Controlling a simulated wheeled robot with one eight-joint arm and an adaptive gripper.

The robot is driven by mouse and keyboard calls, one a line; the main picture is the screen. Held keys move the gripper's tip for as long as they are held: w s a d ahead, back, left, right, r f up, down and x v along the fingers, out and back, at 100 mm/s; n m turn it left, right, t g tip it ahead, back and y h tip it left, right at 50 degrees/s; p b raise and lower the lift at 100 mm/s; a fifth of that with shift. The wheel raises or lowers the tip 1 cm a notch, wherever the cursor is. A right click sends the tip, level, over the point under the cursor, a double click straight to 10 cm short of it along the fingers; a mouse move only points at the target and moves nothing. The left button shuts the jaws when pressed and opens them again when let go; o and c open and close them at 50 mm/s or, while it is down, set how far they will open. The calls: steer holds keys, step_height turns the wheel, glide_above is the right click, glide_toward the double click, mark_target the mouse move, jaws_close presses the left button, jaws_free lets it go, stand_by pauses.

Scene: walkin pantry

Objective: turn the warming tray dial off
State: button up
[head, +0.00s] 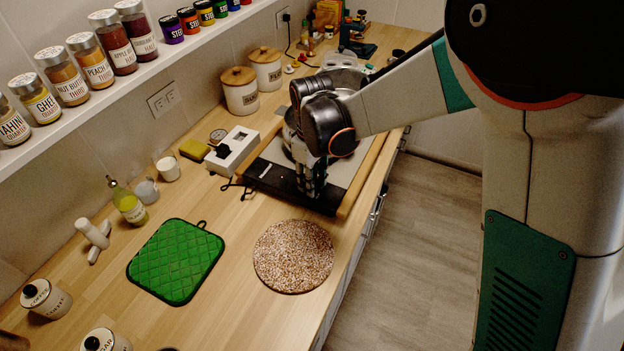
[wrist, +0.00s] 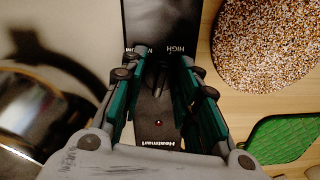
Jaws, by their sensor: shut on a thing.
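The warming tray (head: 275,178) stands on the counter, with a black front panel and wooden side rails. In the wrist view its black panel (wrist: 158,22) carries a HIGH label, another partly covered label, the word Heatmart and a lit red lamp (wrist: 158,123). The dark dial (wrist: 157,75) sits between my fingers; its setting is hard to read. My gripper (wrist: 160,78) is shut on the dial with one green finger on each side. In the head view my gripper (head: 313,190) points down at the panel, and the dial is hidden behind the fingers.
A shiny metal pot (wrist: 30,112) stands on the tray beside my gripper. A speckled round mat (head: 293,256) and a green quilted pad (head: 176,261) lie in front. A white box (head: 232,150) is left of the tray. A shelf of jars (head: 85,62) runs along the wall.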

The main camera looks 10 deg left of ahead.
steer(key=shift+n, duration=1.1)
steer(key=o, duration=1.1)
step_height(320, 180, up, 12)
